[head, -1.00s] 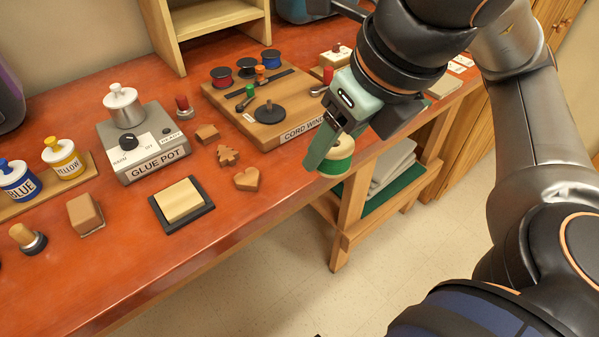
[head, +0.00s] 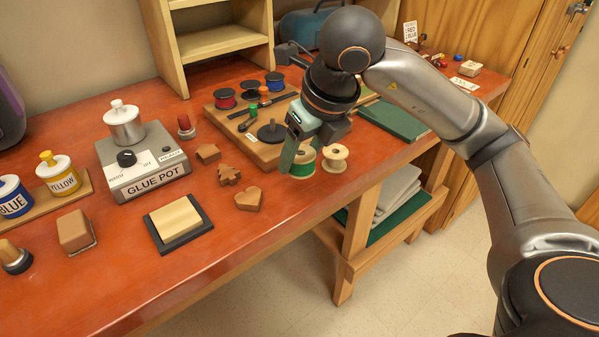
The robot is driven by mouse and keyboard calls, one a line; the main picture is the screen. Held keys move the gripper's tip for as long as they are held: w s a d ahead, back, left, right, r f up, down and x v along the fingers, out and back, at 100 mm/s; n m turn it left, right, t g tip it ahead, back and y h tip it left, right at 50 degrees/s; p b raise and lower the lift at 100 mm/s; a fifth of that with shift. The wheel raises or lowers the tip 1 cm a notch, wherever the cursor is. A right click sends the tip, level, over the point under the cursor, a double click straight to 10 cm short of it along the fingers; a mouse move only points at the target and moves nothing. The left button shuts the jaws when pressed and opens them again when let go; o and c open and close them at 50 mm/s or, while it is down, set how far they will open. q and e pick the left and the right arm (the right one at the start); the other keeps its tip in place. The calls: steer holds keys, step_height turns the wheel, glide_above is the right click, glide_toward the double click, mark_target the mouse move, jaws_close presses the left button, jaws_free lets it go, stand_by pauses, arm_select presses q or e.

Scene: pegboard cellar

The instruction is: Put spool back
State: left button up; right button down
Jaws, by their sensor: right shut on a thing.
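The cord winder is a wooden board with a black disc (head: 271,131) on top. Red, dark and blue spools (head: 249,88) stand in a row at its back. A bare pale wooden spool (head: 335,158) stands just right of the green one. The gripper hides part of the winder. My left gripper is not in view.
A glue pot (head: 126,125) on a grey base stands left of the winder, with small wooden shapes (head: 229,175) and a sticky-looking pad (head: 180,222) in front. A green mat (head: 393,119) lies right of my gripper. A wooden shelf (head: 225,42) stands behind.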

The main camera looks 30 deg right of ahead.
mark_target(294, 181)
steer(key=shift+w+f, duration=0.2)
steer(key=shift+f, duration=0.05)
steer(key=f, duration=0.3)
steer(key=shift+w+d+f+b, duration=0.15)
steer(key=shift+w+f+b, duration=0.1)
steer(key=shift+b, duration=0.15)
steer(key=shift+f, duration=0.1)
steer(key=shift+f, duration=0.2)
steer(key=shift+c, duration=0.9)
jaws_free()
steer(key=shift+r, duration=0.1)
